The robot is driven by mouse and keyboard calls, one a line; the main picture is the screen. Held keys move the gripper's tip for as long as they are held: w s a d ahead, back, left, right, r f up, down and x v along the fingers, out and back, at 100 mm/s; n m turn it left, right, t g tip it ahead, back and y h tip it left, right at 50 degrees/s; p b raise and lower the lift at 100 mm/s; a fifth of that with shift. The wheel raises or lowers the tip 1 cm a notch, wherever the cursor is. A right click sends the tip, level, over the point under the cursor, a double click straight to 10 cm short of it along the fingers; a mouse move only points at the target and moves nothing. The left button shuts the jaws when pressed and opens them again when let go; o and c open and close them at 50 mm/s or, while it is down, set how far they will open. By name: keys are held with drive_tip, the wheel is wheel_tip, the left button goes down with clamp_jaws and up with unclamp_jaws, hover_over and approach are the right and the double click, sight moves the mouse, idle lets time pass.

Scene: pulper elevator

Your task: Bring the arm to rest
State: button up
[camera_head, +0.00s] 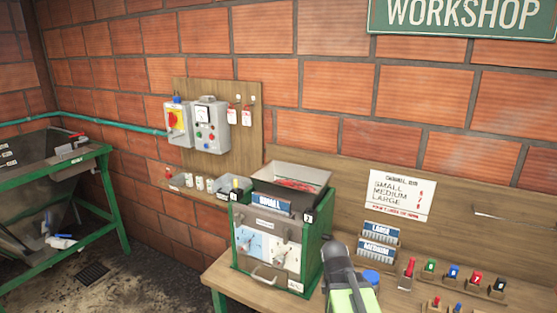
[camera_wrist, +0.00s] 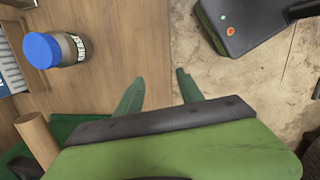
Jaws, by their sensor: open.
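My gripper (camera_wrist: 159,84) shows in the wrist view with its two green fingers apart and nothing between them. It is over the edge of the wooden workbench (camera_wrist: 105,45), with bare floor (camera_wrist: 200,70) under its right side. In the head view my grey and green arm (camera_head: 345,280) rises at the bottom centre, in front of the bench and right of the green machine (camera_head: 312,255). The fingertips cannot be made out there.
A blue-lidded jar (camera_wrist: 42,50) stands on the bench close to my arm; its lid also shows in the head view (camera_head: 371,276). Label racks (camera_head: 378,250) stand behind it. Several coloured small parts (camera_head: 454,273) sit at the right. A green-framed hopper (camera_head: 50,185) stands at the left.

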drive_tip(key=s+a+m+y, duration=0.1)
drive_tip(key=a+m, duration=0.6)
drive_tip(key=m, duration=0.6)
drive_tip(key=shift+s+a+f+y, duration=0.3)
drive_tip(key=shift+s+f+y, duration=0.05)
drive_tip(key=shift+y, duration=0.05)
